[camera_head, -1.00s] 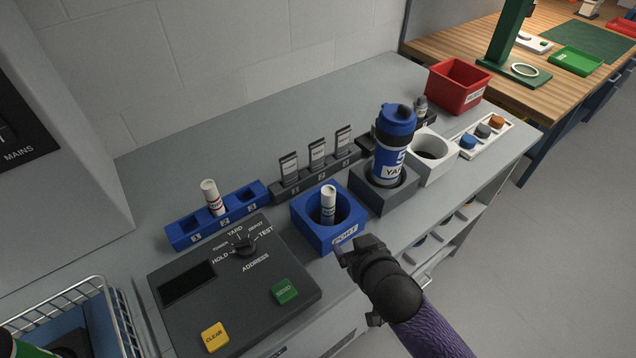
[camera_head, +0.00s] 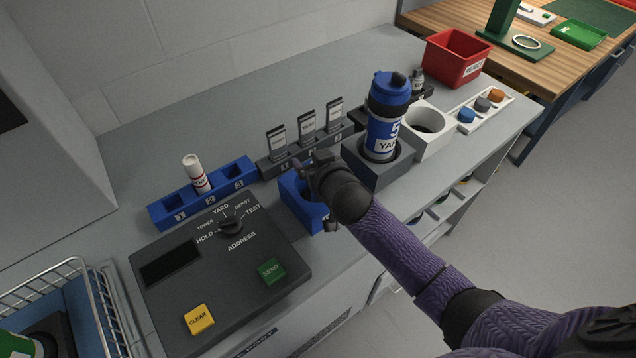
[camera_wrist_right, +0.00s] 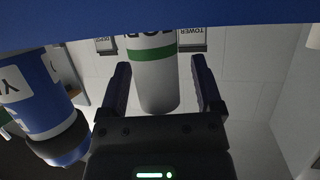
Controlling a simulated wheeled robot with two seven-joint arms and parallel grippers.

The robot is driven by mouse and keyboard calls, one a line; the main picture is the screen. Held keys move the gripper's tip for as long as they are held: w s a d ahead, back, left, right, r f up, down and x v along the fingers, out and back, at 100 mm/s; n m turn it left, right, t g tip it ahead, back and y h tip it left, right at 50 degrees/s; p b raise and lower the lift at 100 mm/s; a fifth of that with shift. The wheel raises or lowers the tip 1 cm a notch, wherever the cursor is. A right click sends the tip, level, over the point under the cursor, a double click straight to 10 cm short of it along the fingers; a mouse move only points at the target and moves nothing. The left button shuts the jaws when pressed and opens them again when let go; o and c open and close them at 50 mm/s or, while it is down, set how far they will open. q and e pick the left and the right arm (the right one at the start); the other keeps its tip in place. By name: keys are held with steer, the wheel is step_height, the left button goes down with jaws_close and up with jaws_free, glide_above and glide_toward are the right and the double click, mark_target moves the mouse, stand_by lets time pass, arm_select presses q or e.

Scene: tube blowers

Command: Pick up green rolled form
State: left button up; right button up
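The rolled form is a white roll with a green band, and it shows in the right wrist view (camera_wrist_right: 155,78) between my right gripper's two fingers. Gaps show on both sides of it, so the fingers are around it but apart from it. In the head view, my right gripper (camera_head: 314,168) is over the blue square holder (camera_head: 300,205) and hides the roll and most of the holder's opening. My right gripper is open. My left gripper is not in view.
A blue-capped carrier (camera_head: 388,112) stands in a grey holder right of my right gripper, beside a white cup holder (camera_head: 430,142). Card clips (camera_head: 307,128) stand behind. A blue rack (camera_head: 165,215) with another roll (camera_head: 196,174) and a control panel (camera_head: 185,300) are left.

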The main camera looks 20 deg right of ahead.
jaws_close()
steer(key=shift+r, duration=0.1)
